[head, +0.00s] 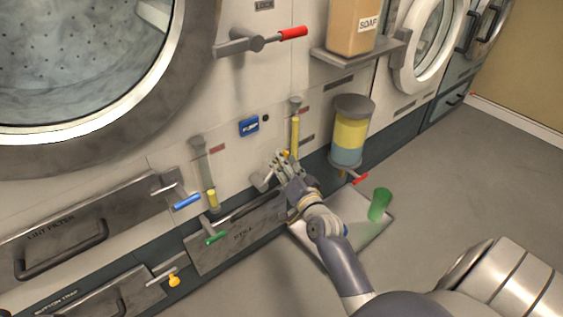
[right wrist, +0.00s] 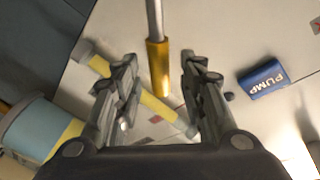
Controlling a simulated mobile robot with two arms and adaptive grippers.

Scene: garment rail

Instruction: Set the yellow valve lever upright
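The yellow valve lever has a grey rod and a yellow grip (right wrist: 158,68). In the right wrist view the rod comes in from the top edge and the grip lies between my right gripper's fingers (right wrist: 158,95), with gaps on both sides. In the head view my right gripper (head: 282,160) is at the machine front, below the blue pump label and the right sight tube. It covers most of the lever there; only a bit of yellow (head: 286,153) shows at the fingers. The lever's exact tilt is hard to tell. My left gripper is not in view.
Near the gripper are the blue pump label (head: 249,126), a yellow sight tube (head: 295,135) and a yellow-blue dispenser (head: 349,135). A green cup (head: 380,204) stands on a pale tray (head: 365,237).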

